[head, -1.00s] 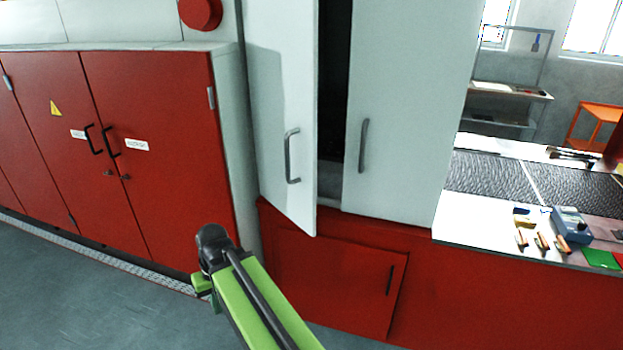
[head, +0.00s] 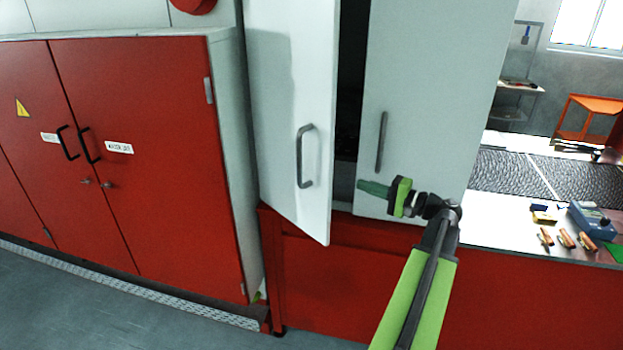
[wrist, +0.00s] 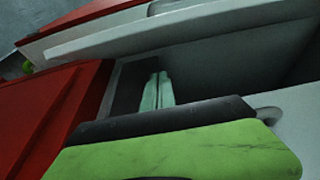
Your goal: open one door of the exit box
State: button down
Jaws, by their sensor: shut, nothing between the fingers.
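The exit box is a pale grey cabinet with two doors on a red base. Its left door (head: 285,110) stands ajar, swung outward, with a grey bar handle (head: 306,156). Its right door (head: 430,90) looks closed and has a dark upright handle (head: 381,142). A dark gap (head: 348,85) shows between the doors. My gripper (head: 362,187) is shut and empty, in front of the right door's lower left edge, its fingertips pointing left toward the gap. In the wrist view the fingers (wrist: 157,90) lie together before the dark opening. I cannot tell whether they touch anything.
A red cabinet (head: 150,160) with black handles stands at the left. The red base (head: 320,280) lies below the doors. At the right are a mesh belt (head: 515,172) and a counter with small tools and a blue device (head: 592,220). Grey floor shows at lower left.

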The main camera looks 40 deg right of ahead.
aim_at(328, 182)
jog(key=w+a, duration=0.2)
jog(key=w, duration=0.1)
jog(key=w+a, duration=0.2)
jog(key=w, duration=0.1)
jog(key=w+a, duration=0.2)
jog(key=w, duration=0.1)
jog(key=shift+w+a+r, duration=0.15)
jog(key=shift+w+r, duration=0.05)
jog(key=shift+a, duration=0.15)
